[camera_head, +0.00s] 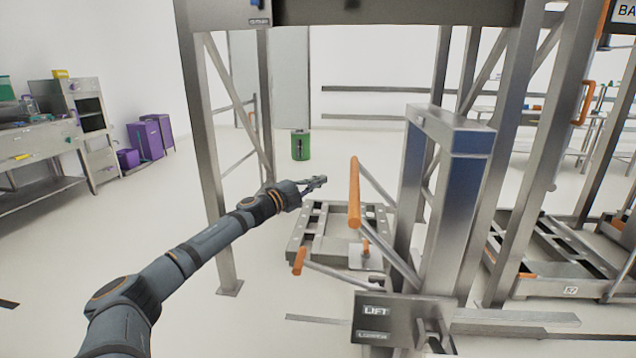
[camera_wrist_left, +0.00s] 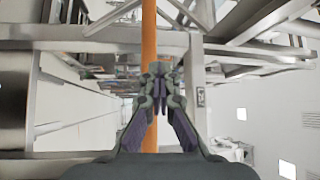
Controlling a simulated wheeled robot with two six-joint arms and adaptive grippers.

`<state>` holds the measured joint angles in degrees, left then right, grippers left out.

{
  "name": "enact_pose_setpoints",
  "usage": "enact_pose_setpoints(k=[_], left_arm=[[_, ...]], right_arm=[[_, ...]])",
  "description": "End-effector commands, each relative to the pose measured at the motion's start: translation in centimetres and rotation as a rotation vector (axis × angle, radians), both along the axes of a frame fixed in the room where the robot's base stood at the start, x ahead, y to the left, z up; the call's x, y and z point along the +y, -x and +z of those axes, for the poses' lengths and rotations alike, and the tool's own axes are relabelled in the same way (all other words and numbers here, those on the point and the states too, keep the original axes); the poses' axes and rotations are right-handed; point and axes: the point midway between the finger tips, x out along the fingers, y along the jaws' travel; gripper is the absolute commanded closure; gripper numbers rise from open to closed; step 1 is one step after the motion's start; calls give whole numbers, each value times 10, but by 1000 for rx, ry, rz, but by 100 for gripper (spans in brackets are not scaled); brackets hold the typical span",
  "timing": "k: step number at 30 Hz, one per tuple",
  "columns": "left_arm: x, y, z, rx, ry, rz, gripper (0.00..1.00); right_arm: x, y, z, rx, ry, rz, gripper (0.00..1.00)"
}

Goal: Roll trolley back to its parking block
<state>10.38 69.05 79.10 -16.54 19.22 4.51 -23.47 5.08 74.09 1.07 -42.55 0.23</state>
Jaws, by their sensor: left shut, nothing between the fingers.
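A low grey trolley-like frame (camera_head: 320,257) sits on the floor under the metal stand. An orange bar (camera_head: 354,190) on grey struts is right of my left gripper (camera_head: 320,182); whether it belongs to the trolley is unclear. My left gripper is shut and empty, held above the low frame. In the left wrist view the fingers (camera_wrist_left: 158,75) are closed in line with an orange bar (camera_wrist_left: 149,45), with nothing gripped; contact cannot be told. My right gripper is out of view. I cannot identify the parking block for certain.
A panel marked LIFT (camera_head: 375,330) and a lever with an orange end (camera_head: 299,260) stand in front. A grey-blue post (camera_head: 460,210) rises at right. A green bin (camera_head: 300,146) stands behind. Floor at left is clear. Another low frame (camera_head: 545,283) lies right.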

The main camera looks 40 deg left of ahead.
Motion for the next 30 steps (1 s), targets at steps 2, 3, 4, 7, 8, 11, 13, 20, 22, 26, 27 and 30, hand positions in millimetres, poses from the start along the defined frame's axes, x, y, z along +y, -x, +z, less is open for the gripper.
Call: enact_pose_setpoints(k=[2,3,4,7,8,11,13,20,22,26,27,30], left_arm=[[0,0,0,0,0,0,100],[0,0,0,0,0,0,100],[0,0,0,0,0,0,100],[0,0,0,0,0,0,87],[0,0,0,0,0,0,83],[0,0,0,0,0,0,69],[0,0,0,0,0,0,60],[0,0,0,0,0,0,50],[0,0,0,0,0,0,50],[0,0,5,-1,-2,-1,50],[0,0,10,-2,-3,0,50],[0,0,30,-3,-5,0,50]], right_arm=[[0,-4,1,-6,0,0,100],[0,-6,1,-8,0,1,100],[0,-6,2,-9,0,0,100],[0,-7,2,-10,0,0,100],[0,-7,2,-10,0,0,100],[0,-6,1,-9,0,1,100],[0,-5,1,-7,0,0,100],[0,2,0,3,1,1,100],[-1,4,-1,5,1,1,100],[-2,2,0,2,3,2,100],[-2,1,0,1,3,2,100],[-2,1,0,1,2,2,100]])
